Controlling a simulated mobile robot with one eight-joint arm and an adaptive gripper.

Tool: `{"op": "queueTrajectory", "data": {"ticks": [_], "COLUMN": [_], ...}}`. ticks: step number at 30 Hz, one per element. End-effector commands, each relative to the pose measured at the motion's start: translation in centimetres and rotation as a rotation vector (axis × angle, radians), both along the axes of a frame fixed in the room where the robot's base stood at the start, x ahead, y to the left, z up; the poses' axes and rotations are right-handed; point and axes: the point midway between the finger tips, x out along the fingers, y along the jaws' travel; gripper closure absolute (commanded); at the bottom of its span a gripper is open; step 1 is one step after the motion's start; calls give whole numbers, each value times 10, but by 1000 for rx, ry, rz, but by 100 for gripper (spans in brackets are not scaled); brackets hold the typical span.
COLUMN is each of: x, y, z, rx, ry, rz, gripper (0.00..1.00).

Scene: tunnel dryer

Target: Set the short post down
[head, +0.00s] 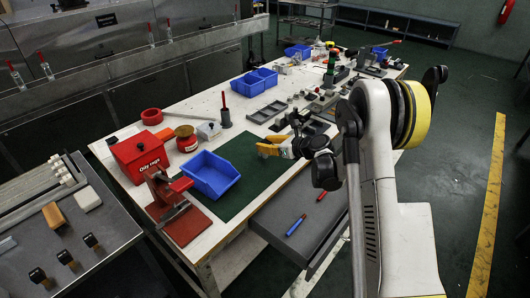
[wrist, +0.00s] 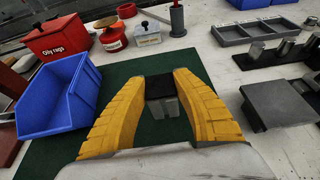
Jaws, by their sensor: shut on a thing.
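My gripper (head: 270,149) reaches over the bench from the right, above the far right part of the dark green mat (head: 240,165). In the wrist view its two yellow fingers (wrist: 161,80) are shut on the short post (wrist: 161,88), a small piece with a black flat top and a grey lower part. The post sits between the fingertips with green mat behind it. I cannot tell whether its lower end touches the mat. In the head view the post is too small and hidden by the fingers to make out.
A blue bin (head: 210,174) stands on the mat's left; a red oily-rags box (head: 139,155) and a red tin (head: 186,138) stand beyond. A grey divided tray (wrist: 255,32) and a dark grey block (wrist: 278,105) lie right of the fingers. An open drawer (head: 310,210) juts out at the front.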

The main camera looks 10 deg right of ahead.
Motion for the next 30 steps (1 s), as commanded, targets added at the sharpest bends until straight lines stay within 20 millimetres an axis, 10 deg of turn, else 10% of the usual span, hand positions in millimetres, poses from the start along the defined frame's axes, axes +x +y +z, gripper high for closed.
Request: {"op": "queueTrajectory", "data": {"ticks": [15, 16, 18, 30], "x": [0, 0, 0, -5], "y": [0, 0, 0, -5], "z": [-29, -29, -29, -22], "rx": [0, 0, 0, -1], "ry": [0, 0, 0, 0], "rz": [0, 0, 0, -2], "gripper": [98, 60, 48, 48]}}
